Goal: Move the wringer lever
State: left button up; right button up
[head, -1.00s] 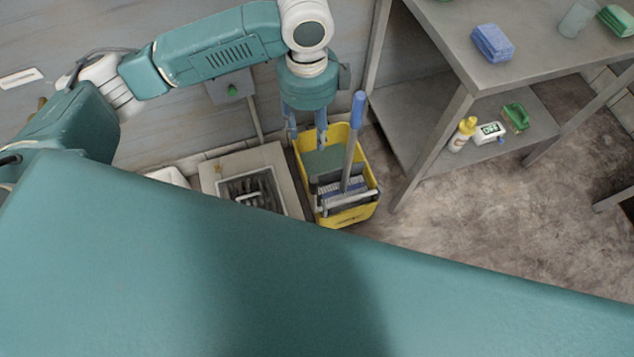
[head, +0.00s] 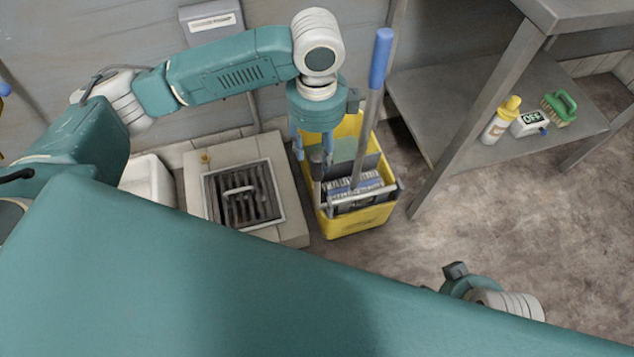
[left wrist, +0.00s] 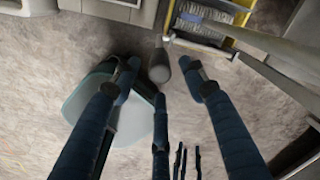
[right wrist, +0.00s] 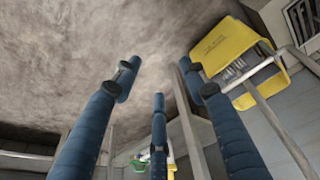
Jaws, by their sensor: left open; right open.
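The yellow mop bucket (head: 362,224) stands on the floor with a grey wringer (head: 356,190) in it. A long grey lever with a blue grip (head: 381,58) rises from the wringer, tilted slightly right. My left gripper (head: 314,168) points down at the bucket's left side, open and apart from the blue grip. In the left wrist view, a grey rod with a rounded end (left wrist: 158,68) lies between its fingers; I cannot tell whether they touch. My right gripper (right wrist: 160,85) is open and empty, with the bucket (right wrist: 232,55) at upper right of its view.
A floor drain grate (head: 242,193) in a raised basin lies left of the bucket. Floor between is clear.

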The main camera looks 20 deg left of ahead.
aim_at(317, 169)
pick_arm(q)
jog(key=shift+f, duration=0.45)
notch_tip(317, 169, down, 7)
jog(key=shift+r+b, duration=0.15)
jog(key=shift+b, duration=1.1)
notch_tip(317, 169, down, 3)
jog(key=shift+r+b, duration=0.2)
jog(key=shift+b, duration=0.15)
jog(key=shift+f, duration=0.2)
pick_arm(e)
jog(key=shift+w+a+r+t+y, duration=0.1)
jog(key=shift+w+a+r+t, duration=0.25)
jog(key=shift+w, duration=0.5)
jog(key=shift+w+a+r+t+y, duration=0.1)
jog(key=shift+w+a+r+t, duration=0.1)
jog(key=shift+w+t, duration=0.55)
jog(key=shift+w+a+r+t+y, duration=0.1)
jog(key=shift+w+a+r+t, duration=0.15)
jog(key=shift+w, duration=0.7)
pick_arm(q)
grip_shut()
